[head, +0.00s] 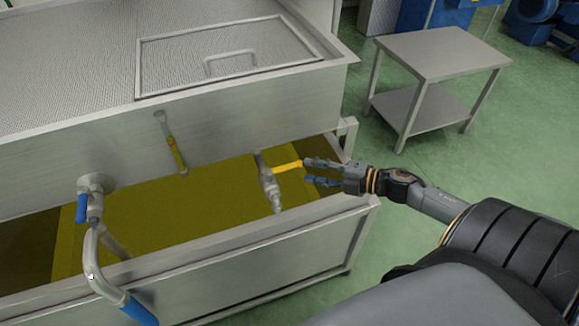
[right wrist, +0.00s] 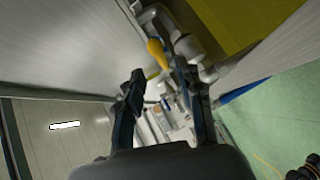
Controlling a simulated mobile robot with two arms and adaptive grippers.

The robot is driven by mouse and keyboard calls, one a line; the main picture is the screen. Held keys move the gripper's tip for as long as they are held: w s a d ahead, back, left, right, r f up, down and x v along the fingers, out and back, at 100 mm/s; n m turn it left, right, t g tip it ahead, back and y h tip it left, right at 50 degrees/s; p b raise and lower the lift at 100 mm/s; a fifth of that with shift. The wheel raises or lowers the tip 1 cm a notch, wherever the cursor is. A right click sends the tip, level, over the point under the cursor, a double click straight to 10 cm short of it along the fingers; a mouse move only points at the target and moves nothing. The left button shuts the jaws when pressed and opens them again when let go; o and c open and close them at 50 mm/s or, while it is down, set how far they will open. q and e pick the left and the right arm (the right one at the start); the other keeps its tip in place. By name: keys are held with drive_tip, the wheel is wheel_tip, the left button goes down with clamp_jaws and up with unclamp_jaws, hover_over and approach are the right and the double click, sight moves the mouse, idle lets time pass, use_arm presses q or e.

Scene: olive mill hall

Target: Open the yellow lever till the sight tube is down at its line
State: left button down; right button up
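The yellow lever (head: 287,166) sticks out to the right from a metal valve (head: 268,188) on the upper tank's front, crosswise to the valve's spout. My right gripper (head: 309,172) is open, its fingertips at the lever's free end. In the right wrist view the lever (right wrist: 157,53) shows just beyond the tips of the open gripper (right wrist: 160,72); I cannot tell whether they touch. The sight tube (head: 172,143) is on the tank front, left of the valve, pale above and yellow lower down. Its line is too small to make out. My left gripper is not in view.
Below the valve is an open metal trough (head: 245,236) with yellow-green liquid (head: 150,215). A blue-handled valve (head: 92,200) with a curved pipe is at the left. A mesh lid (head: 220,60) tops the tank. A metal side table (head: 440,55) stands behind on green floor.

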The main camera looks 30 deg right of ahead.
sight(293, 168)
drive_tip(key=x, duration=0.7)
drive_tip(key=shift+w+a, duration=0.1)
drive_tip(key=shift+w, duration=0.05)
drive_tip(key=shift+c, duration=0.2)
clamp_jaws()
